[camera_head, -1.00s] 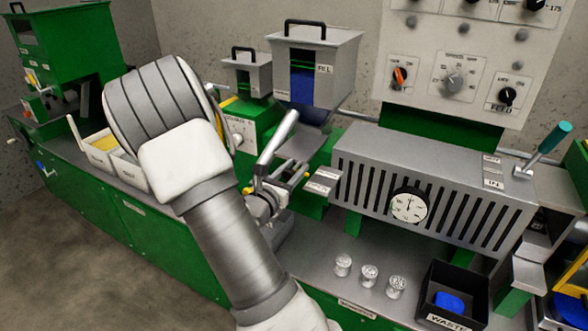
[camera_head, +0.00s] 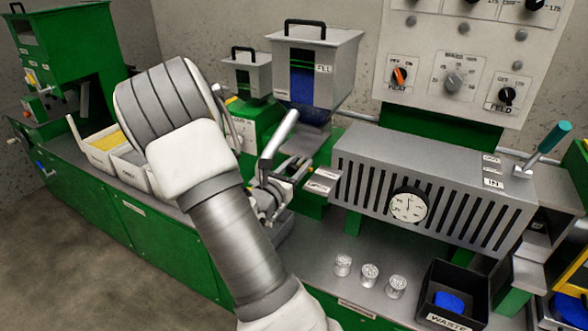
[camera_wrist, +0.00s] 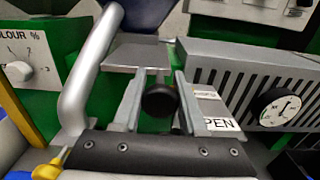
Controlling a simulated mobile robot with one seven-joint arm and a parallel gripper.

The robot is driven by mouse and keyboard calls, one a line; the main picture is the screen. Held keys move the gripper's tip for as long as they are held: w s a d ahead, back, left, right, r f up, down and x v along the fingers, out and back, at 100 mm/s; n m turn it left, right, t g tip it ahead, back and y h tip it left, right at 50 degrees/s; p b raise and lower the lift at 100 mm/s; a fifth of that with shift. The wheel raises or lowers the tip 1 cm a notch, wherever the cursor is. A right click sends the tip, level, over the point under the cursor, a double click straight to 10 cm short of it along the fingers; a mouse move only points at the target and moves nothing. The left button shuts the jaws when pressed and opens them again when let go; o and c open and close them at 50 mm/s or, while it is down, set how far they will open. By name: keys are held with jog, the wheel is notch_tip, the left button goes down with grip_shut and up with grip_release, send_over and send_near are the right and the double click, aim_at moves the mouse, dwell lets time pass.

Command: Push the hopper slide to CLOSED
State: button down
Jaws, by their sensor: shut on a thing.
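The hopper (camera_head: 308,60) with blue material behind its window stands at the back centre. In the wrist view, the grey slide plate (camera_wrist: 140,52) lies ahead of my gripper, with a round black knob (camera_wrist: 160,99) at its near side. My gripper (camera_wrist: 159,94) is shut on this knob, one finger on each side. In the head view my gripper (camera_head: 274,187) is below and in front of the hopper, and the knob cannot be made out there. A label ending in "PEN" (camera_wrist: 220,125) is just right of the fingers; the other label is not readable.
A slanted grey bar (camera_wrist: 92,70) stands close left of my gripper. The slotted grey box (camera_head: 430,190) with a dial gauge (camera_head: 408,205) is close on the right. Several small clear pieces (camera_head: 369,275) and a black waste bin (camera_head: 452,292) are in front.

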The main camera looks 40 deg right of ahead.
aim_at(303, 158)
jog(key=x, duration=0.4)
jog(key=shift+r, duration=0.1)
jog(key=shift+c, duration=2.4)
grip_release()
jog(key=shift+d, duration=0.1)
jog(key=shift+w, duration=0.1)
jog(key=shift+a, duration=0.35)
jog(key=p+v, duration=0.1)
jog(key=v, duration=1.6)
jog(key=shift+s+d, duration=0.15)
jog(key=shift+s, duration=0.15)
